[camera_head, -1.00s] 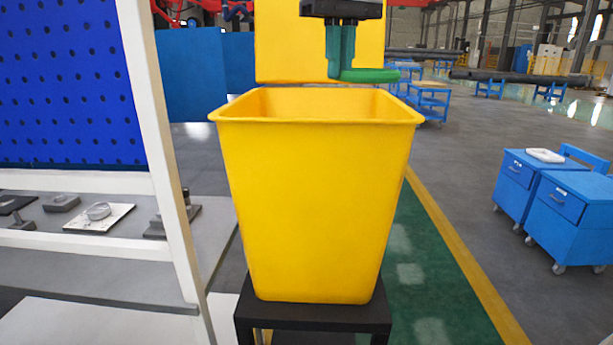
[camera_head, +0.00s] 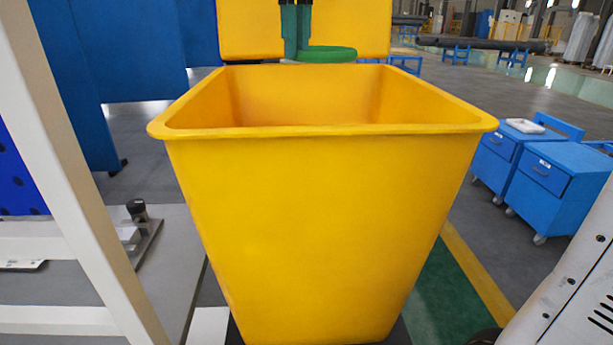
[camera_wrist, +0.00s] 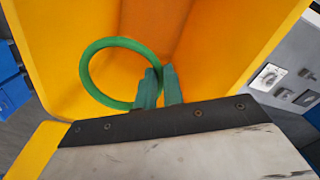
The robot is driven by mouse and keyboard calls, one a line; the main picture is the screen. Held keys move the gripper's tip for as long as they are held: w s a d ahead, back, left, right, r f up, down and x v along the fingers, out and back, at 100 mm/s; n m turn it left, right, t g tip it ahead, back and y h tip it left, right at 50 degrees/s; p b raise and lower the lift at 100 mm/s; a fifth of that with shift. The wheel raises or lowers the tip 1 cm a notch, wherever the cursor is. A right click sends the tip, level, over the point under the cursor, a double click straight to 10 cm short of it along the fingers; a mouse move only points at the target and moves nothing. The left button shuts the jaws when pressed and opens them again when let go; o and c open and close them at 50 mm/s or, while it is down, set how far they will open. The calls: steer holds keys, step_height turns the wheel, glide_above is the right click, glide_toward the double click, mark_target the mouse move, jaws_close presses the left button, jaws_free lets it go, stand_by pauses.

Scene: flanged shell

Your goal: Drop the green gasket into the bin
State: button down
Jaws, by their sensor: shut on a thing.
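The green gasket (camera_head: 328,54) is a ring held at the tips of my gripper (camera_head: 296,52), seen at the top of the head view near the bin's far rim. In the wrist view the gasket (camera_wrist: 88,78) sticks out from between the green fingers of my gripper (camera_wrist: 160,88), which are shut on it. The yellow bin (camera_head: 320,220) stands upright and open at the top. In the wrist view the bin's inner walls (camera_wrist: 205,50) lie behind the gasket. The bin's floor does not show in the head view.
A white rack frame (camera_head: 75,165) with shelves stands close to the bin's left. Blue wheeled cabinets (camera_head: 555,185) stand to the right. Small parts on the shelf (camera_wrist: 275,77) show at the right of the wrist view. A dark stand (camera_head: 400,335) supports the bin.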

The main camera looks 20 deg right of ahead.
steer(key=shift+f, duration=1.75)
steer(key=c, duration=1.4)
jaws_free()
steer(key=shift+c, duration=0.2)
steer(key=shift+r, duration=3.95)
